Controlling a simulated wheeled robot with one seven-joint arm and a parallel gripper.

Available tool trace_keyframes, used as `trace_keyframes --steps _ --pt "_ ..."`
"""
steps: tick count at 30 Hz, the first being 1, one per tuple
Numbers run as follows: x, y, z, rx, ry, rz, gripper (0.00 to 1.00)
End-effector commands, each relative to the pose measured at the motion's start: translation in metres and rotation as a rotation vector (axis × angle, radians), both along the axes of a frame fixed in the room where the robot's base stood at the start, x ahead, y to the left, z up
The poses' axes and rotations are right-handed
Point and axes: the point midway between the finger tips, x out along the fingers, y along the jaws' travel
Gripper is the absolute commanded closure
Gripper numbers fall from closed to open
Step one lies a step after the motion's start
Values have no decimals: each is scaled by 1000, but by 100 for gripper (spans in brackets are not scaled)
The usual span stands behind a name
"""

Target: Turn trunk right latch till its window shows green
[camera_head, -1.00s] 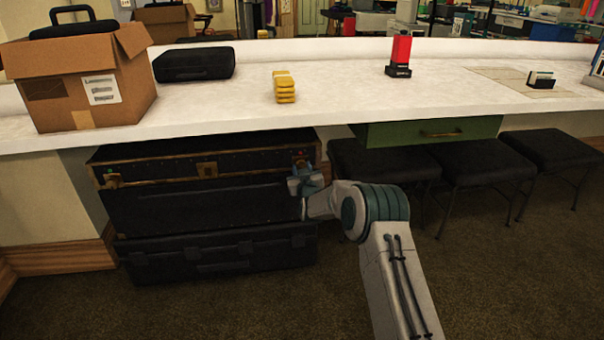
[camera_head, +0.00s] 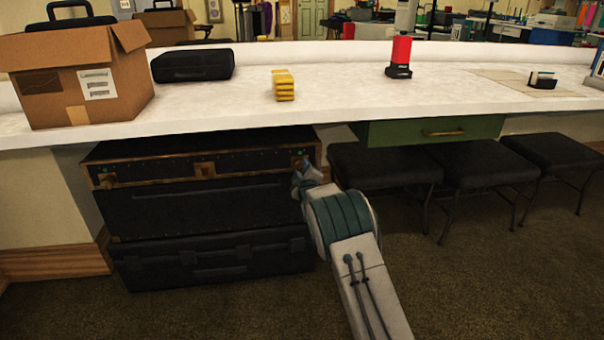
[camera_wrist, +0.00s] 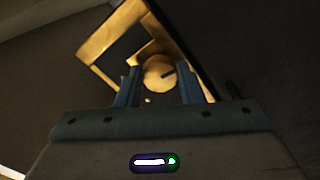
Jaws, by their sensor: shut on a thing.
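The black trunk (camera_head: 195,208) with brass trim stands under the counter. Its right latch (camera_head: 300,163) is at the upper right front corner, and the small window above it looks green. My gripper (camera_head: 302,174) is at this latch from the front right. In the wrist view, my two fingers (camera_wrist: 159,90) sit either side of the round brass latch knob (camera_wrist: 157,73) and are shut on it. The wrist view is tilted, with the brass corner trim around the knob. The trunk's left latch (camera_head: 107,180) also has a green window.
A black case (camera_head: 215,262) lies below the trunk. The white counter (camera_head: 340,80) overhangs it, with a cardboard box (camera_head: 75,75), yellow blocks (camera_head: 283,85) and a red device (camera_head: 400,55). Black stools (camera_head: 385,163) stand to the right. The carpet in front is clear.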

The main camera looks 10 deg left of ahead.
Motion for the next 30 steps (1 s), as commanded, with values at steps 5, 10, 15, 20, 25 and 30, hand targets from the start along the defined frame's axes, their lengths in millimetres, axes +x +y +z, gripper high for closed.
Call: trace_keyframes --steps 5,10,15,20,25,30 --pt "0 0 1 -52 -17 1 89" --pt "0 1 1 -72 -22 0 89" --pt "0 0 1 -76 -23 1 89" --pt "0 0 1 -75 -23 0 89" --pt "0 0 1 -74 -23 0 44" --pt "0 0 0 -74 -22 0 44"
